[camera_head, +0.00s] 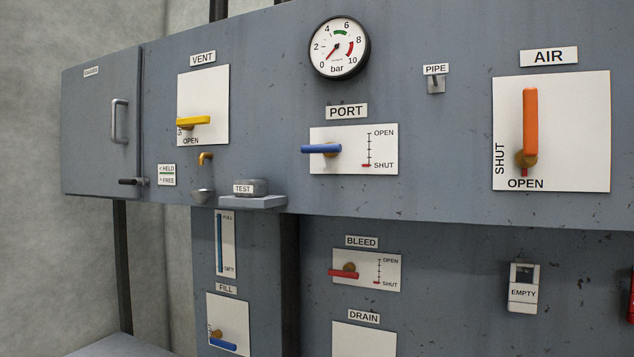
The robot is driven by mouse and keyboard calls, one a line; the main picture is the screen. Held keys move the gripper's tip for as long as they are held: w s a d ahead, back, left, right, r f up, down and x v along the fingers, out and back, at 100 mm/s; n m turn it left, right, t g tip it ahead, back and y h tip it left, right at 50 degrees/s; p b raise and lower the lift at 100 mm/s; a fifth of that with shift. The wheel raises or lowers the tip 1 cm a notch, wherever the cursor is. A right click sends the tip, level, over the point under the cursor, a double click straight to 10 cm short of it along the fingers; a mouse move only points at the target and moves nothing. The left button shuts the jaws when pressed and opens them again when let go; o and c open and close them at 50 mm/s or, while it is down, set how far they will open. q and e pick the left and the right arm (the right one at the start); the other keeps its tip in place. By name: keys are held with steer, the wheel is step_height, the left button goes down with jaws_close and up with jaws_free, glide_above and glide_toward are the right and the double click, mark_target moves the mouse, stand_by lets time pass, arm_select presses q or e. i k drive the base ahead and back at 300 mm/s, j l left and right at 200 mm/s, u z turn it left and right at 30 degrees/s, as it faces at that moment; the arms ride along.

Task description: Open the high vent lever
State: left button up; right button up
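The yellow vent lever (196,121) is on a white plate (212,90) under a VENT label (203,58), at the upper left of the grey panel. The lever lies about level, with its brass pivot partly behind it at the plate's lower left. OPEN is printed below the lever. A word at the plate's left edge is partly covered by the lever, and I cannot read it in full. Neither of my grippers is in view.
A brass spout (205,157) and small cup (203,196) sit below the vent plate. A TEST shelf (254,203) juts out nearby. The blue PORT lever (321,149) is to the right, and the orange AIR lever (530,122) stands upright farther right. A cabinet handle (119,121) is left.

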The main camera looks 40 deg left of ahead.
mark_target(188, 124)
steer(key=u, duration=1.85)
